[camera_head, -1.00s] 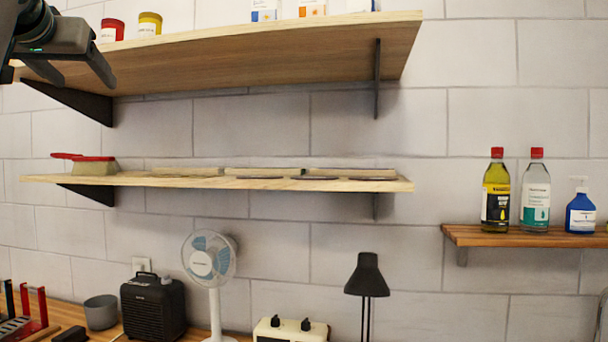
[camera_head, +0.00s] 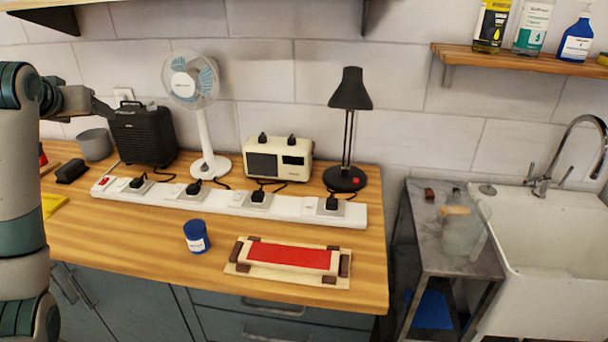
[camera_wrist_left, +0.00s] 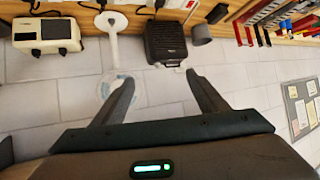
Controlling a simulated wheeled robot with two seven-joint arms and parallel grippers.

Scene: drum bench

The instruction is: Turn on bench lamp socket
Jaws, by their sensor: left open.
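A long white power strip (camera_head: 230,204) lies along the bench with several sockets and black plugs. The rightmost plug (camera_head: 331,203) sits in a socket in front of the black bench lamp (camera_head: 350,92); its switch state is too small to tell. The lamp has a red switch (camera_head: 356,181) on its base. My left gripper (camera_head: 106,108) is in the air at the left, in front of the black heater, well away from the lamp. In the left wrist view its two fingers (camera_wrist_left: 163,88) are apart with nothing between them. My right gripper is not visible.
A white fan (camera_head: 204,130), black heater (camera_head: 144,134) and cream radio (camera_head: 278,160) stand behind the strip. A blue jar (camera_head: 197,236) and a red-topped block (camera_head: 290,256) lie in front. A sink (camera_head: 550,225) is at the right. The wall shelf (camera_head: 520,60) hangs above it.

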